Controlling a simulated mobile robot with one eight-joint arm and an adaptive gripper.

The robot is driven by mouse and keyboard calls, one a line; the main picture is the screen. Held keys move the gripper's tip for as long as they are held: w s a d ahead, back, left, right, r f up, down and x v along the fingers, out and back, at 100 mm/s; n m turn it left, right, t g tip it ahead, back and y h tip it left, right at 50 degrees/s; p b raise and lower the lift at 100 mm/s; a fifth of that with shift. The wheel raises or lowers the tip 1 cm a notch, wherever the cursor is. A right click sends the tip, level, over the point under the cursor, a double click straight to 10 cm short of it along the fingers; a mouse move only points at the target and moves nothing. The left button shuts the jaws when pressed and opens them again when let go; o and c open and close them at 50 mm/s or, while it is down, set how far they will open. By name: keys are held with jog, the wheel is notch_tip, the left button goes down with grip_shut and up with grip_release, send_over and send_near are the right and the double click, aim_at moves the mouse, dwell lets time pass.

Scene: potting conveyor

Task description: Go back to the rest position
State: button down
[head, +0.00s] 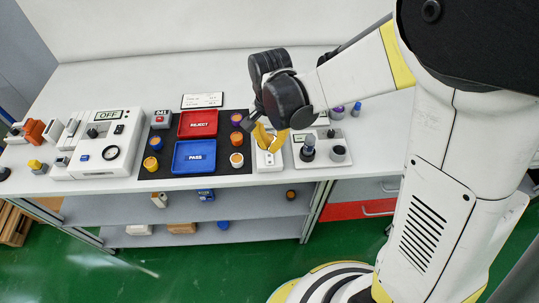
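My gripper (268,136) shows in the head view with yellow fingers pointing down over the right part of the white table (225,180). It is just above or at a small white box (267,163) at the table's front. The wrist partly hides the fingers, so I cannot tell how far apart they are or whether anything is between them. My arm reaches in from the right side of the picture.
A red REJECT tray (198,124) and a blue PASS tray (194,157) lie on a black mat with several small round pots. A white machine (100,145) with an OFF display stands left. A holder with a dark peg (308,148) stands right of the gripper.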

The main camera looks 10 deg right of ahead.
dwell(0.3)
jog(key=s+d+r+n+t+b, duration=0.2)
jog(key=s+d+r+n+t, duration=0.4)
jog(key=s+d+r, duration=0.4)
jog(key=d+r+t, duration=0.1)
jog(key=d+r, duration=0.2)
jog(key=shift+s+d, duration=0.25)
jog(key=shift+s, duration=0.15)
